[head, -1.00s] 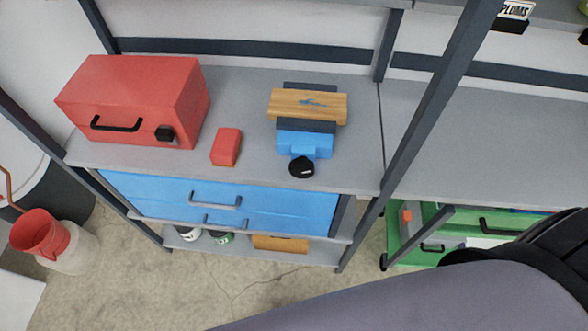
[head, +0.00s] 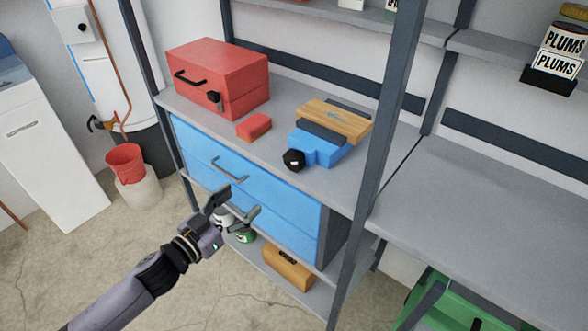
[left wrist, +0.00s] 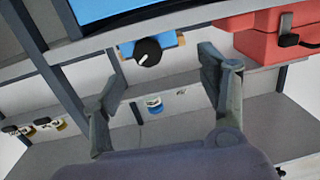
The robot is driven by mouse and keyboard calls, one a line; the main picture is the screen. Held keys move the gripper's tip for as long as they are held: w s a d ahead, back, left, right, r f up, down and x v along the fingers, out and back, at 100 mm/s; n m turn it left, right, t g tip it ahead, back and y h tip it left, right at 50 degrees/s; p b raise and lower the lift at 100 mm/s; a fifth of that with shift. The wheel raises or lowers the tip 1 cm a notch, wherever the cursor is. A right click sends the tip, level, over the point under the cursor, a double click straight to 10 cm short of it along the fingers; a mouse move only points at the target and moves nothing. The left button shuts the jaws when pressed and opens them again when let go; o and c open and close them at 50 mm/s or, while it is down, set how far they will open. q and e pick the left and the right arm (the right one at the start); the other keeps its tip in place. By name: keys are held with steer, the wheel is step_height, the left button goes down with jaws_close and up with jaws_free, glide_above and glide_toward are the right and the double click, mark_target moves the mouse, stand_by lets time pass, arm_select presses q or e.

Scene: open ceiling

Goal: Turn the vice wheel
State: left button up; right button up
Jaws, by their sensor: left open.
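The blue vice (head: 317,146) stands on the grey shelf top with a wooden board (head: 335,119) across it. Its black wheel (head: 293,160) is at the front, over the shelf edge. In the left wrist view, the wheel (left wrist: 147,51) appears between the fingers, beyond them, with part of the blue vice body beside it. My left gripper (head: 236,206) is open and empty, in front of the blue drawers, lower than the wheel and apart from it. It also shows in the left wrist view (left wrist: 163,68). My right gripper is not in view.
A red toolbox (head: 218,75) and a small red block (head: 254,126) share the shelf with the vice. Blue drawers (head: 245,190) with handles are below. A dark upright post (head: 378,150) stands right of the vice. Open floor lies at the front left.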

mark_target(291, 161)
arm_select(q)
steer(key=shift+m+h, duration=0.3)
steer(key=shift+h, duration=0.4)
steer(key=x, duration=0.5)
steer(key=s+d+r+p+x, duration=0.1)
steer(key=x, duration=0.4)
steer(key=r+x, duration=0.1)
steer(key=x, duration=0.5)
steer(key=shift+s+d+r, duration=0.15)
steer(key=shift+s+d, duration=0.05)
steer(key=shift+d, duration=0.2)
steer(key=shift+x, duration=0.8)
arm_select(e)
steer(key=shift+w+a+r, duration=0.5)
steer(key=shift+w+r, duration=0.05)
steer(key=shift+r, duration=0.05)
arm_select(q)
steer(key=shift+c, duration=0.8)
steer(key=c, duration=1)
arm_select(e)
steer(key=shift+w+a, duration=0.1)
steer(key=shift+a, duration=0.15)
